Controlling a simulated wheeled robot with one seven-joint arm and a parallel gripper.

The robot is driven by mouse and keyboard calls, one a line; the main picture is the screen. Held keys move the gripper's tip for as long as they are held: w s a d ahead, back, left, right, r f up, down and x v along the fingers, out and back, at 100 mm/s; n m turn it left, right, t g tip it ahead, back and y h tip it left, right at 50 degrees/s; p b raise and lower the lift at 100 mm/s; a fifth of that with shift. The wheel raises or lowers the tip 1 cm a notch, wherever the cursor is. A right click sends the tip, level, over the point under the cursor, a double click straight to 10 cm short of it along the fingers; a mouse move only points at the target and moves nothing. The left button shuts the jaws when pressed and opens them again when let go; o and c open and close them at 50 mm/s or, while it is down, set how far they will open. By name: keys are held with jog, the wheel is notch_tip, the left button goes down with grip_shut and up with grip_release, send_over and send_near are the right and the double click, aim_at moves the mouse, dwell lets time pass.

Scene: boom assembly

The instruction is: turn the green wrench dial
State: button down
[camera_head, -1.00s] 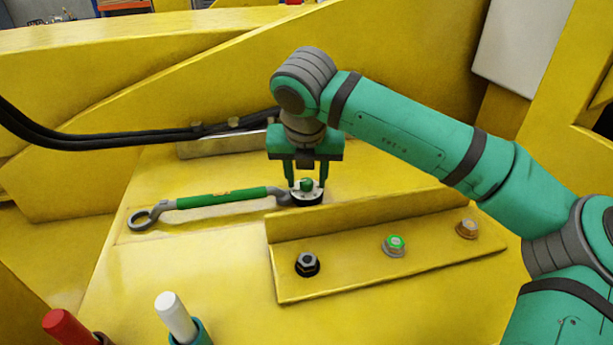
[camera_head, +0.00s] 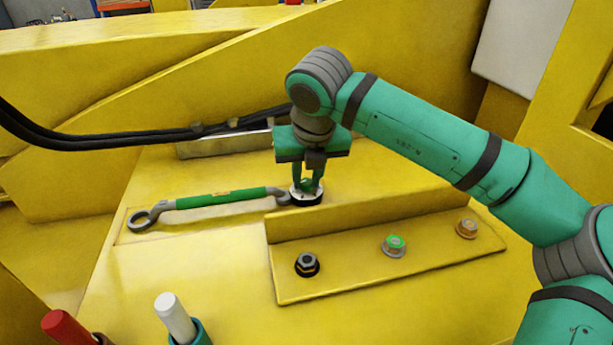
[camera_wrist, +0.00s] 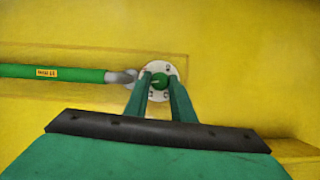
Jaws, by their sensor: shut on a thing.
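The green-handled wrench (camera_head: 222,199) lies on the yellow panel, its ring end to the left. At its right end is a round white-faced, dark-rimmed dial (camera_head: 307,200) with a green knob in the middle. The dial's white face (camera_wrist: 173,71) and green knob (camera_wrist: 159,81) also show in the wrist view. My gripper (camera_head: 305,187) points down over the dial, its two green fingers shut on the knob. In the wrist view my gripper (camera_wrist: 160,84) has one finger on each side of the knob. The fingers partly hide the dial face.
A raised yellow bracket (camera_head: 380,245) in front carries a black bolt (camera_head: 307,264), a green-marked bolt (camera_head: 395,246) and a brown bolt (camera_head: 467,229). Black hoses (camera_head: 130,142) run at the left. White (camera_head: 175,318) and red (camera_head: 68,327) markers stand at the front left.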

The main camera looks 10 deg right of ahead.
jog(key=n+y, duration=0.1)
jog(key=n, duration=0.1)
jog(key=n+y, duration=0.1)
jog(key=n, duration=0.2)
jog(key=shift+d+n, duration=0.2)
jog(key=shift+n, duration=0.1)
jog(key=n+g+y, duration=0.1)
jog(key=n, duration=0.4)
jog(key=shift+w+d+g+y, duration=0.1)
jog(key=shift+w+g+y, duration=0.1)
jog(key=shift+g+y, duration=0.2)
jog(key=n+g, duration=0.1)
jog(key=n, duration=0.2)
jog(key=n+g+y, duration=0.1)
jog(key=n, duration=0.2)
jog(key=shift+w, duration=0.2)
jog(key=n+g, duration=0.1)
jog(key=n, duration=0.3)
jog(key=shift+w+n+g, duration=0.1)
jog(key=shift+n+g, duration=0.3)
jog(key=c, duration=1.5)
grip_release()
jog(key=shift+d, duration=0.1)
